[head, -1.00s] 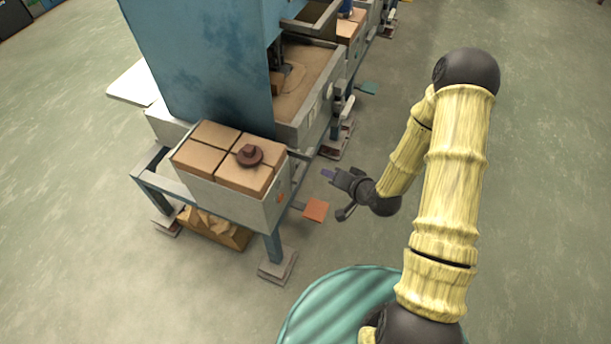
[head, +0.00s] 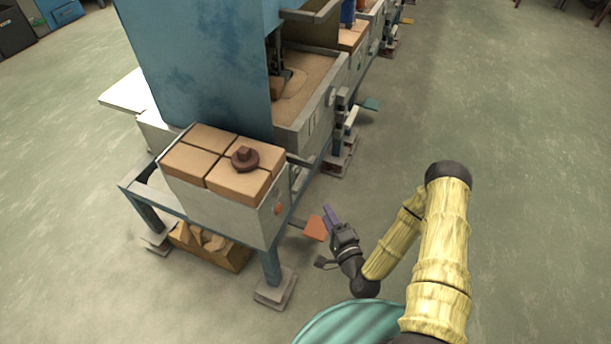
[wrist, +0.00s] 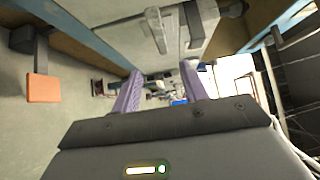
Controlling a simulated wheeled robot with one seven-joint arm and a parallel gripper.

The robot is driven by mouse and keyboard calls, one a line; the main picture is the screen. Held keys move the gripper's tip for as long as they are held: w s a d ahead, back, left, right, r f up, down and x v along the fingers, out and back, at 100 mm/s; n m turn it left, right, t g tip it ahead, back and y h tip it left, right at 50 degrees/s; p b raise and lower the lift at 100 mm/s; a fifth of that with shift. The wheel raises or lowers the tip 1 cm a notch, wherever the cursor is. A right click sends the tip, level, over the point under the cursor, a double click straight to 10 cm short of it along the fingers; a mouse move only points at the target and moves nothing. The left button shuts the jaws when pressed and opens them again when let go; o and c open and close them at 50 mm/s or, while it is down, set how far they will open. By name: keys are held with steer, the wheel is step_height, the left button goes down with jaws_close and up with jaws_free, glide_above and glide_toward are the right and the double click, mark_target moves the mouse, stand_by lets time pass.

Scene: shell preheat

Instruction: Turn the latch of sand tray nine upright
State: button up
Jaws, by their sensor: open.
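A grey-walled sand tray (head: 318,118) stands behind the block-filled box in the head view; I cannot read a number nine on it. Pale fittings (head: 351,117) show near its right side; I cannot tell which is the latch. In the wrist view, a pale bar-shaped fitting (wrist: 157,30), possibly the latch, lies against a grey wall at the top, above and beyond the fingers. My gripper (head: 331,215) is open and empty, its purple fingers beside the orange pedal. It also shows in the wrist view (wrist: 163,84), with nothing between the fingers.
A box of brown blocks (head: 222,207) with a dark red knob on top stands at the near end. An orange pedal (head: 315,228) sticks out low, and a teal pedal (head: 371,104) farther along. The floor (head: 500,130) to the right is clear.

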mark_target(307, 177)
steer(key=b+x, duration=0.1)
steer(key=x, duration=1.6)
steer(key=shift+w+a+b, duration=0.1)
steer(key=shift+w+b, duration=0.1)
steer(key=shift+b, duration=0.2)
steer(key=shift+c, duration=0.4)
steer(key=shift+f, duration=0.1)
jaws_close()
